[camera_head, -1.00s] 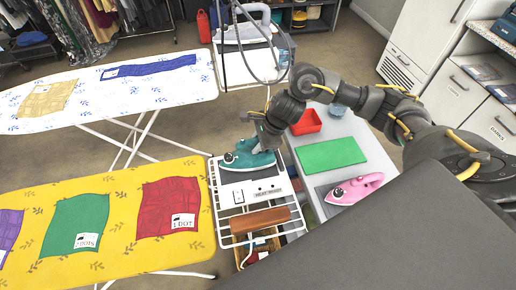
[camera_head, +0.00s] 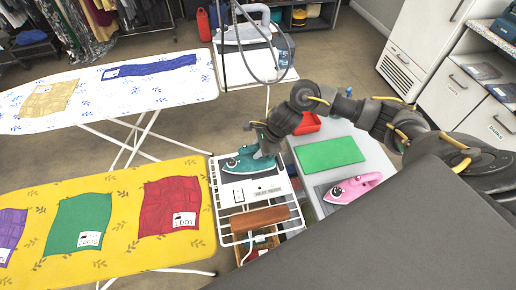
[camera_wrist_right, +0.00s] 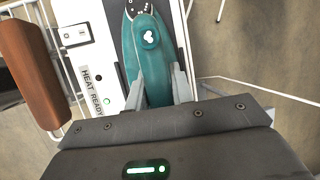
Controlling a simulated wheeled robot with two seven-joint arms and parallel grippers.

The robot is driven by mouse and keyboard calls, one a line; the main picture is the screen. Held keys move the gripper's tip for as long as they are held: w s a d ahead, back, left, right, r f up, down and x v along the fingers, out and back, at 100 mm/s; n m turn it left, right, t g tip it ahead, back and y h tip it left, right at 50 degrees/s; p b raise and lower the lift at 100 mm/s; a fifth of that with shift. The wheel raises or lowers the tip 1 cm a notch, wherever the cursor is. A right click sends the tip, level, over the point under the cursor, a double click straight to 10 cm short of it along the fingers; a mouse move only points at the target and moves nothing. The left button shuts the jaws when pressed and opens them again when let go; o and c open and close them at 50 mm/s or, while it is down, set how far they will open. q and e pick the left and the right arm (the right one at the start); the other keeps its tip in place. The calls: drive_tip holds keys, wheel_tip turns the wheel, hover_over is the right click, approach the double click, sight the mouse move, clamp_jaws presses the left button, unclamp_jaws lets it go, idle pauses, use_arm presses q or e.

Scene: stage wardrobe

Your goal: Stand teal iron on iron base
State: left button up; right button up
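The teal iron (camera_head: 243,161) is low over the white iron base, at the right end of the yellow ironing board. Its sole looks flat on or just above the base; I cannot tell whether they touch. My right gripper (camera_head: 266,148) is at its rear. In the wrist view the right gripper's fingers (camera_wrist_right: 160,88) lie on both sides of the teal iron (camera_wrist_right: 148,50), closed against it. The iron base (camera_head: 229,194) carries a switch and a "HEAT READY" label, also seen in the wrist view (camera_wrist_right: 102,52). My left gripper is out of view.
A wire rack (camera_head: 297,222) with a brown wooden bar (camera_head: 260,219) is in front of the base. The yellow board (camera_head: 130,240) adjoins it on the left. A pink iron (camera_head: 352,188), green mat (camera_head: 329,153) and red tray (camera_head: 308,124) are on the grey table to the right.

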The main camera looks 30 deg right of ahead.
drive_tip(key=o, duration=0.4)
drive_tip(key=shift+r+p, duration=0.2)
drive_tip(key=shift+p, duration=0.1)
drive_tip(key=shift+s+d+r, duration=0.1)
drive_tip(key=shift+d+r, duration=0.05)
drive_tip(key=shift+r, duration=0.15)
drive_tip(key=b+v, duration=0.1)
drive_tip(key=v, duration=1)
drive_tip(key=shift+b, duration=0.35)
drive_tip(key=shift+s+d, duration=0.1)
drive_tip(key=shift+d, duration=0.05)
